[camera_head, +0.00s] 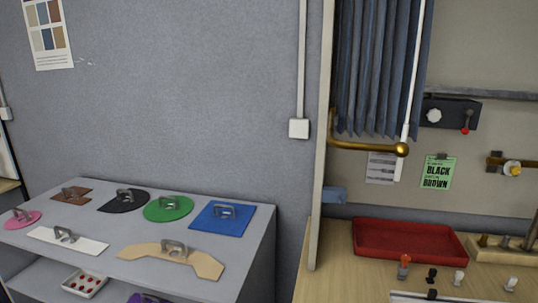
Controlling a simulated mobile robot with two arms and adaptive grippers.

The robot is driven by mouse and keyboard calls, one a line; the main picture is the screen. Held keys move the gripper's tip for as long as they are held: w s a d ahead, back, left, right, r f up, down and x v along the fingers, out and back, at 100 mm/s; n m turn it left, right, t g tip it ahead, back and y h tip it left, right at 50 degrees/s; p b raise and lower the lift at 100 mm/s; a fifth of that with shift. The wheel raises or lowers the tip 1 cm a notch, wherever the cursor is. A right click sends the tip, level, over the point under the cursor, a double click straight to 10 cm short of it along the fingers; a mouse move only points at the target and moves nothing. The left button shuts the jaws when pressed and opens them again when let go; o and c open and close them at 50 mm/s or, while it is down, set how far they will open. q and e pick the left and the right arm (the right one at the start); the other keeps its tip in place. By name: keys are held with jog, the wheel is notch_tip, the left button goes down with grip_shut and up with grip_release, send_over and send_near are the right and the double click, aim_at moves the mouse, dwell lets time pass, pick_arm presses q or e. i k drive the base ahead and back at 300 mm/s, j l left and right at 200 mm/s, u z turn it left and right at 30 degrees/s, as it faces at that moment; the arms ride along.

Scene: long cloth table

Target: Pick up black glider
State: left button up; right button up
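Several small upright pegs or gliders stand on the wooden table at the lower right. A small black glider (432,275) stands between an orange-red one (404,266) and a white one (458,278). Another white one (510,284) is further right. A second small dark piece (432,294) shows at the edge of a pale tray or board, partly cut off by the frame. Neither of my grippers is in view.
A red tray (362,240) lies behind the small pieces, beside a wooden block (480,252). A divider post (318,150) separates this table from a grey shelf (255,250) with flat handled plates, one a black half-disc (108,206). A blue curtain (375,70) hangs above.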

aim_at(432, 272)
jog(key=l+z, duration=0.1)
jog(key=z, duration=0.4)
jog(key=i+z, duration=0.1)
jog(key=z, duration=0.35)
jog(key=l+z, duration=0.1)
jog(key=z, duration=0.4)
jog(key=i+l+u, duration=0.1)
jog(key=i+l, duration=0.2)
